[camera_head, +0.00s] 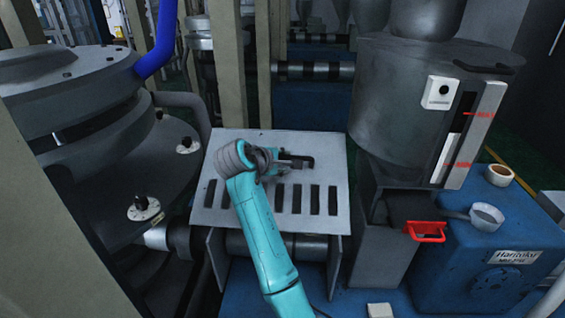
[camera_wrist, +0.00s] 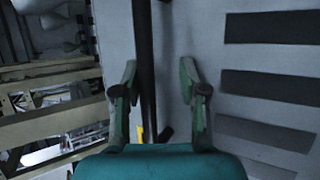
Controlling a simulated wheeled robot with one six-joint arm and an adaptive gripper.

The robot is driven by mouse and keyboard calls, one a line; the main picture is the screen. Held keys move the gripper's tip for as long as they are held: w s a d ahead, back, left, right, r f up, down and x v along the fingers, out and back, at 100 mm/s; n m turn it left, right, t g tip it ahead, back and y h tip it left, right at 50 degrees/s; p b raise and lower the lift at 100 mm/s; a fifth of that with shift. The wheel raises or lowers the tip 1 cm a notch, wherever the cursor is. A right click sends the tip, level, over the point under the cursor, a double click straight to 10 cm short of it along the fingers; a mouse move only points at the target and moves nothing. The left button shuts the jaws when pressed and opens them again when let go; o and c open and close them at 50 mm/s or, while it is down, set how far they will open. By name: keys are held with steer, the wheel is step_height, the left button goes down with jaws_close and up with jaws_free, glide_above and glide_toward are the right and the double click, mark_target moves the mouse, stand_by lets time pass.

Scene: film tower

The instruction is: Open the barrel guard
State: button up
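The barrel guard (camera_head: 322,150) is a pale grey slotted cover over the barrel, in the middle of the head view. It looks shut, lying over the barrel. Its flat surface and dark slots also fill the right of the wrist view (camera_wrist: 205,40). A dark handle (camera_head: 300,160) shows on its upper part. In the wrist view a dark bar (camera_wrist: 144,50), apparently this handle, runs between my fingers, nearer the left one. My gripper (camera_wrist: 157,75) is open, fingers apart, close over the guard. I cannot tell whether a finger touches the bar. My arm hides part of the guard.
A grey hopper (camera_head: 395,105) with a white gauge panel stands right of the guard. Large round metal machinery (camera_head: 75,110) stands at the left.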

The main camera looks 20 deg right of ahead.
steer(key=shift+a, duration=0.1)
steer(key=v, duration=1.2)
